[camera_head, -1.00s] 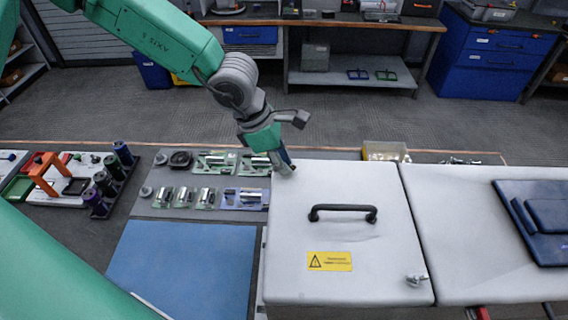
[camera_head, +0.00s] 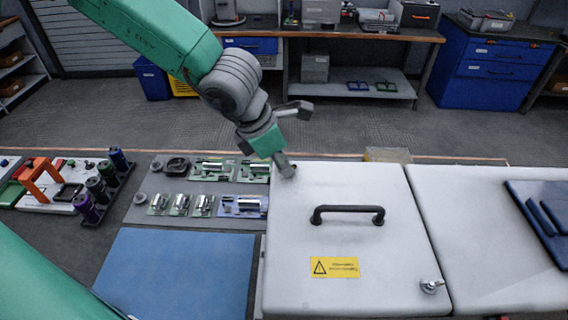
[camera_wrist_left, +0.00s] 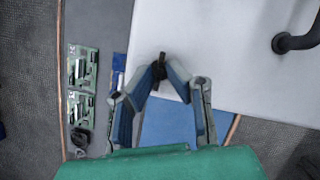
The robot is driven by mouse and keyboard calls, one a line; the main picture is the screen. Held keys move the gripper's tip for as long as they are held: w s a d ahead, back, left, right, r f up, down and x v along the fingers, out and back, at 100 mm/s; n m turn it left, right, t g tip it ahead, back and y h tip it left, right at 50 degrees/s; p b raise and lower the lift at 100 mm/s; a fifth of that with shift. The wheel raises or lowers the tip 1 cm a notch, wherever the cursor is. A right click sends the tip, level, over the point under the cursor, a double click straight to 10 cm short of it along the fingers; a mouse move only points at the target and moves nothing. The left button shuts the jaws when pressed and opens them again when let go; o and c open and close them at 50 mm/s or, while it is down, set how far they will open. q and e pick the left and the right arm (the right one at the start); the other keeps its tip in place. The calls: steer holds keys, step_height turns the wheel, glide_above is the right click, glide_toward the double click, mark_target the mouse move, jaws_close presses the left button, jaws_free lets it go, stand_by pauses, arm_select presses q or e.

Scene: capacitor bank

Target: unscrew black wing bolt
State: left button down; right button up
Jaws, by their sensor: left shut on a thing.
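My left gripper (camera_head: 283,163) reaches down to the far left corner of the white lid (camera_head: 310,234). In the left wrist view its two fingers (camera_wrist_left: 160,77) come together on the small black wing bolt (camera_wrist_left: 161,60), of which only the upper part shows. The bolt is at the edge of the lid; in the head view the fingers hide it. I cannot tell how far it is turned out. A silver wing bolt (camera_head: 432,286) sits at the lid's near right corner. My right gripper is out of view.
The lid carries a black handle (camera_head: 347,214) and a yellow warning label (camera_head: 334,267). A dark blue case (camera_head: 545,222) lies on the right panel. A grey mat (camera_head: 190,211) with several small green boards and a blue mat (camera_head: 180,273) lie to the left.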

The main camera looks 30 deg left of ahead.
arm_select(q)
steer(key=c, duration=1.6)
jaws_free()
steer(key=v, duration=1.2)
steer(key=shift+w, duration=0.1)
